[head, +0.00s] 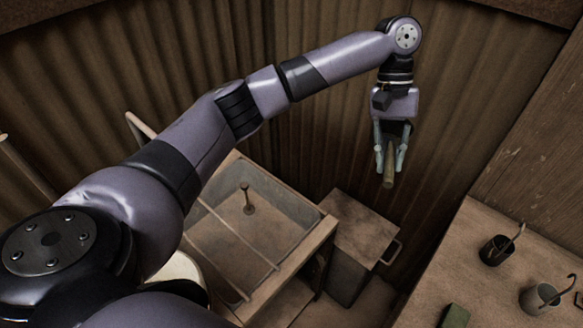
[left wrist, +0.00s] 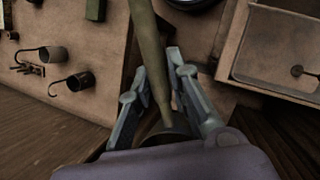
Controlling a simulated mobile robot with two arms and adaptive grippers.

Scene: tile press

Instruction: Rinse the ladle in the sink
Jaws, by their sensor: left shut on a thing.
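My left gripper (head: 391,165) hangs in the air, back right of the sink, and is shut on a long brown rod (head: 388,181) that looks like the ladle's handle. In the left wrist view the rod (left wrist: 150,50) is greenish brown, tapers between the fingers (left wrist: 158,95) and runs out of the top edge. I cannot make out a bowl for certain. The sink (head: 305,243) is a shallow basin in a wooden frame, lower left of the gripper; part of it shows in the left wrist view (left wrist: 240,40). My right gripper is not in view.
A small post (head: 248,205) stands in the basin, and thin bars cross its front. A lidded box (head: 355,230) stands right of the sink. The table (head: 455,260) at right holds a black cup (head: 495,250) and a grey cup (head: 540,299) with hooked rods, and a green block (head: 455,316).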

